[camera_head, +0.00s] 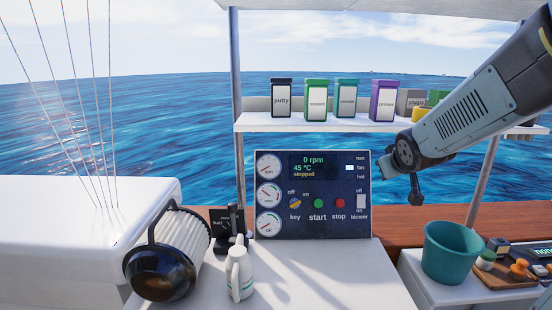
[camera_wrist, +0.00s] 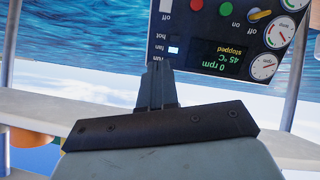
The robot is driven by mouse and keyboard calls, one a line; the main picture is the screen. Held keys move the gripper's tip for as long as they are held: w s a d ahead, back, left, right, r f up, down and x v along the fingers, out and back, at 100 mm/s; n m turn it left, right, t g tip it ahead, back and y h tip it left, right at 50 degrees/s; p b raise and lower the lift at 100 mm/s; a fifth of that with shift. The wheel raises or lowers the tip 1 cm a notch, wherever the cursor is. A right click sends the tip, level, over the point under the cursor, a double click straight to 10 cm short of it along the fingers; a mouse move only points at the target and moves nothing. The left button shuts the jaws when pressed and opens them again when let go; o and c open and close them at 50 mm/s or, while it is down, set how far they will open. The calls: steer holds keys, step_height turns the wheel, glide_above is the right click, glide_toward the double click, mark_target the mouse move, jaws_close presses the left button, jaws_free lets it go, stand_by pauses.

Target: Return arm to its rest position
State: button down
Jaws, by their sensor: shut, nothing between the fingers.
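My arm reaches in from the upper right in the head view, raised in front of the right end of the shelf. My gripper (camera_head: 415,197) hangs below its end, just right of the engine panel (camera_head: 312,222) and apart from it. In the wrist view my gripper (camera_wrist: 157,68) is shut with nothing between its fingers. The panel (camera_wrist: 205,55) appears upside down behind the fingers there. It reads 0 rpm, 45 °C and stopped.
A shelf (camera_head: 320,124) holds several labelled containers, with the purple one (camera_head: 384,100) near my arm. A teal bucket (camera_head: 450,252) stands below right. A white jug (camera_head: 239,272) and a black-ended cylinder (camera_head: 165,262) stand at left. The counter (camera_head: 350,280) before the panel is mostly clear.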

steer(key=s+a+r+m+g, duration=0.1)
steer(key=s+a+g, duration=0.1)
steer(key=s, duration=0.9)
steer(key=s+a+r+m+g+y, duration=0.1)
steer(key=s+a+g, duration=0.2)
steer(key=s, duration=0.9)
steer(key=shift+a+m+y, duration=0.3)
steer(key=shift+a+m, duration=0.1)
steer(key=c, duration=1.8)
jaws_free()
steer(key=shift+r, duration=0.1)
